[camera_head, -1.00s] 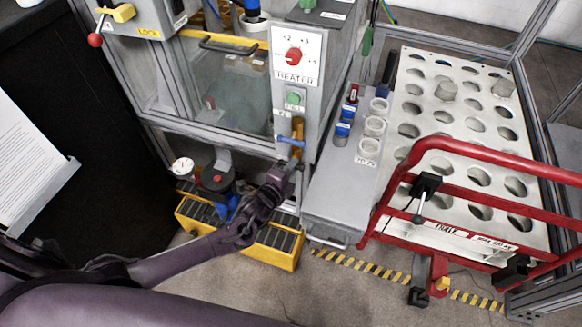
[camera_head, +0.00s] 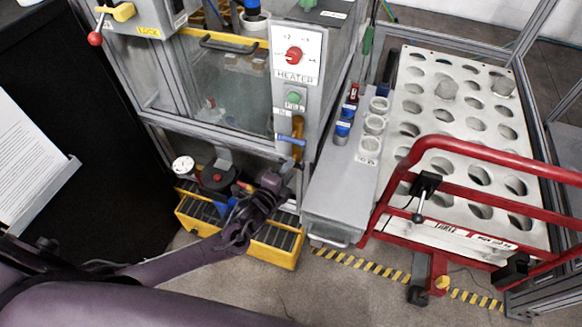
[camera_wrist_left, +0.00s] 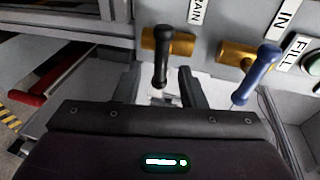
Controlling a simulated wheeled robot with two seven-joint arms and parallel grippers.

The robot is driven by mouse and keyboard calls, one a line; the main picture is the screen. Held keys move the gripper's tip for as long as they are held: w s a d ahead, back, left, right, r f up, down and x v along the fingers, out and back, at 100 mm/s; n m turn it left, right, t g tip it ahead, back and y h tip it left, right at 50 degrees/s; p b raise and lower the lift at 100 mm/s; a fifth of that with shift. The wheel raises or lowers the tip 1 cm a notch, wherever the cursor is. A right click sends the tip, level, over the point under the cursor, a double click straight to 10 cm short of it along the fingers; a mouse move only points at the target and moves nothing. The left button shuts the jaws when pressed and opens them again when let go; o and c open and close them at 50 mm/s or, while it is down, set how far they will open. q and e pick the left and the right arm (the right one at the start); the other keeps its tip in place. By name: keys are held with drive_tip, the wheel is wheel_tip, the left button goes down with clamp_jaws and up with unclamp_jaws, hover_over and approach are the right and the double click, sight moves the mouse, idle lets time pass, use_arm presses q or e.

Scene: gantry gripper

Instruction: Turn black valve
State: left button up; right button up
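The black valve handle (camera_wrist_left: 162,58) hangs down from a brass fitting (camera_wrist_left: 178,42) in the left wrist view, beside a partly hidden label ending in "AIN". My left gripper (camera_wrist_left: 160,84) is open, with its two dark fingers spread to either side of the handle's lower end. I cannot tell whether either finger touches it. In the head view my left gripper (camera_head: 284,172) is at the lower front of the machine, below the blue valve handle (camera_head: 291,140). The black valve cannot be made out there. My right gripper is not in view.
The blue valve handle (camera_wrist_left: 257,72) is close on the right in the wrist view, near the "IN" label. A pressure gauge (camera_head: 183,167) and a yellow bin (camera_head: 272,257) are by my left arm. A grey ledge (camera_head: 332,205) and a red-railed cart (camera_head: 440,190) stand to the right.

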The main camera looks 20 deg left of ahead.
use_arm(q)
drive_tip(key=v, duration=0.5)
drive_tip(key=shift+s+r, duration=0.1)
drive_tip(key=shift+s, duration=0.1)
drive_tip(key=s+a+f+n+g+y, duration=0.1)
drive_tip(key=s+a+f+n+g, duration=0.2)
drive_tip(key=f, duration=0.4)
drive_tip(key=s+a+f+n+g+y+p, duration=0.1)
drive_tip(key=s+a+f+n, duration=0.2)
drive_tip(key=f, duration=0.4)
drive_tip(key=s+a+f+n+g+y, duration=0.1)
drive_tip(key=s+a+f+n+g, duration=0.1)
drive_tip(key=s+f, duration=0.4)
drive_tip(key=s+d+f+n+g, duration=0.1)
drive_tip(key=s+f+n+g, duration=0.3)
drive_tip(key=s+f, duration=0.4)
drive_tip(key=s+d+f+n+g, duration=0.2)
drive_tip(key=s+f+n+g, duration=0.2)
drive_tip(key=s, duration=1.6)
wheel_tip(320, 180, down, 4)
drive_tip(key=shift+d+r+n+g+p, duration=0.1)
drive_tip(key=shift+d+n+g+p, duration=0.15)
drive_tip(key=shift+n, duration=0.55)
